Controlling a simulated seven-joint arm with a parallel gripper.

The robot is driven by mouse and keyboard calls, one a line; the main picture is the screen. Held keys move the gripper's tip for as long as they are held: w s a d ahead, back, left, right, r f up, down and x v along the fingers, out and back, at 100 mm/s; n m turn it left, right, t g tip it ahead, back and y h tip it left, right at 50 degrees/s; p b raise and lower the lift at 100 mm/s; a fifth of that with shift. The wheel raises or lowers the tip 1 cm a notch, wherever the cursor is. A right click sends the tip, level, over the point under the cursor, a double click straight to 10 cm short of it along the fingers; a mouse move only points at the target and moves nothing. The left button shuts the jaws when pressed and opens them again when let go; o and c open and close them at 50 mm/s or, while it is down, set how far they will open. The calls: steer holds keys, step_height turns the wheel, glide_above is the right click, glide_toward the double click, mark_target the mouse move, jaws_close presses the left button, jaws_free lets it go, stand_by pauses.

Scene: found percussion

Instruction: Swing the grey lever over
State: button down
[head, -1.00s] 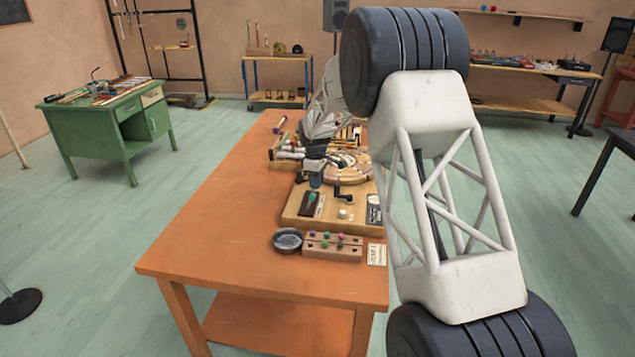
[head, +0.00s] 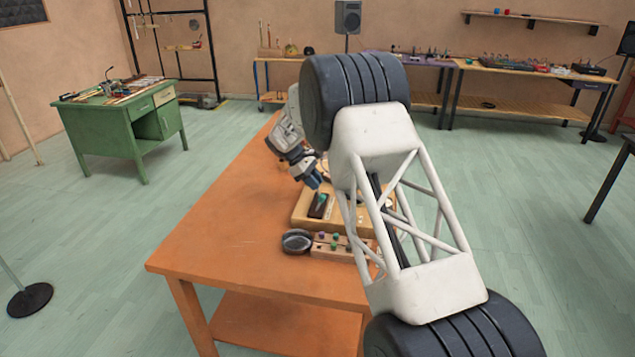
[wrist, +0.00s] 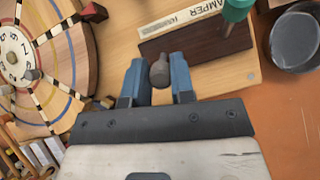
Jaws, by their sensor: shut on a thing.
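In the wrist view, my gripper (wrist: 157,80) has its two blue fingers on either side of a rounded grey knob (wrist: 159,72), which looks like the end of the grey lever. The rest of the lever is hidden below the knob and fingers. In the head view, my gripper (head: 313,180) is low over the wooden board (head: 303,219), near a dark block (head: 318,206) with a teal knob (head: 322,197). My arm hides much of the board there.
The wrist view shows a numbered wheel (wrist: 62,62) at left, a label strip (wrist: 185,18), a green knob (wrist: 237,8) and a dark dish (wrist: 293,42) at right. A block with coloured knobs (head: 325,252) sits by the front. The orange table (head: 225,235) is clear at left.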

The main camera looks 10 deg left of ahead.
steer(key=shift+a, duration=0.1)
stand_by(0.3)
steer(key=c, duration=1)
jaws_free()
steer(key=shift+o, duration=0.2)
steer(key=v, duration=0.7)
steer(key=shift+a+r, duration=0.2)
steer(key=shift+a, duration=0.1)
